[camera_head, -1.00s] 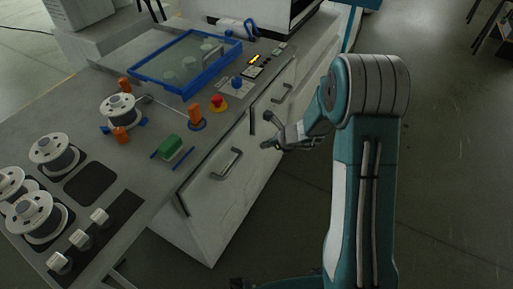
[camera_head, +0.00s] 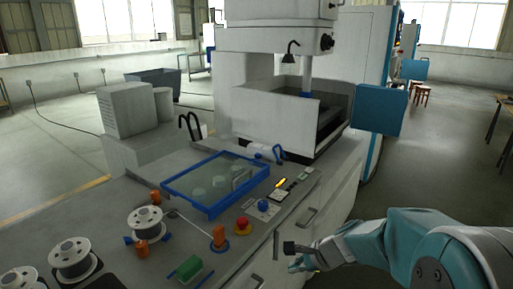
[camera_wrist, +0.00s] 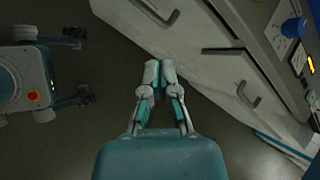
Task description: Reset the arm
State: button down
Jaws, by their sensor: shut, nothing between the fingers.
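My gripper (camera_wrist: 159,78) is shut and empty in the wrist view, its fingertips together over the floor beside the white cabinet front. In the head view my gripper (camera_head: 292,257) is at the lower middle, in front of the cabinet drawers and apart from them. My teal and white arm reaches in from the lower right corner.
The grey worktop holds a blue-framed glass lid (camera_head: 212,182), wire spools (camera_head: 146,225), a green block (camera_head: 189,267) and a red button (camera_head: 242,224). Drawer handles (camera_wrist: 248,95) stick out near my gripper. A large machine (camera_head: 270,85) stands behind. Open floor (camera_head: 445,150) lies to the right.

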jog(key=s+d+r+n+h, duration=0.2)
jog(key=s+r+n, duration=0.2)
jog(key=s, duration=0.3)
jog(key=s+d+r+n+t+h, duration=0.1)
jog(key=s+r+n+h, duration=0.1)
jog(key=s+r+n, duration=0.2)
jog(key=s+d+r+n+h, duration=0.2)
jog(key=s+r+n, duration=0.2)
jog(key=s+n, duration=0.4)
jog(key=s, duration=0.2)
jog(key=shift+s+d+t+h, duration=0.3)
jog(key=shift+s, duration=0.05)
